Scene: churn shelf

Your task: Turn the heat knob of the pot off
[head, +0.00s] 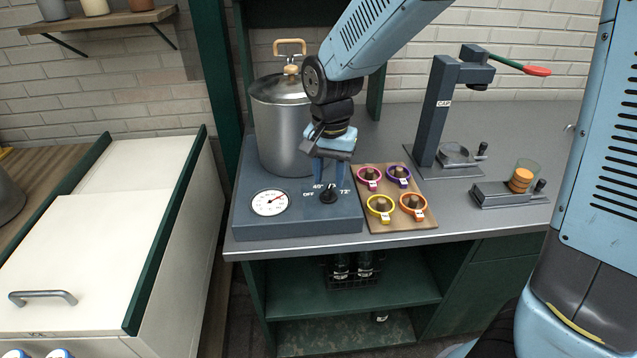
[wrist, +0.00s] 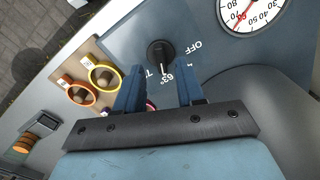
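The pot (head: 285,125) is a tall grey metal vessel with a lid and wooden handle, standing on a blue-grey heater base (head: 300,222). The black heat knob (head: 328,196) is on the base's sloped front, with OFF and temperature marks around it. In the wrist view the knob (wrist: 160,54) appears to point toward the 63° mark, away from OFF. My gripper (head: 331,184) is just above the knob, pointing down. In the wrist view my gripper (wrist: 160,78) is open, its blue fingers apart with nothing between them; the knob lies just beyond the tips.
A round dial (head: 269,203) is left of the knob. A wooden board (head: 400,215) with several coloured rings is close on the right. A dark press labelled CAP (head: 437,110) and a small holder (head: 505,195) stand farther right. The counter's front edge is near.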

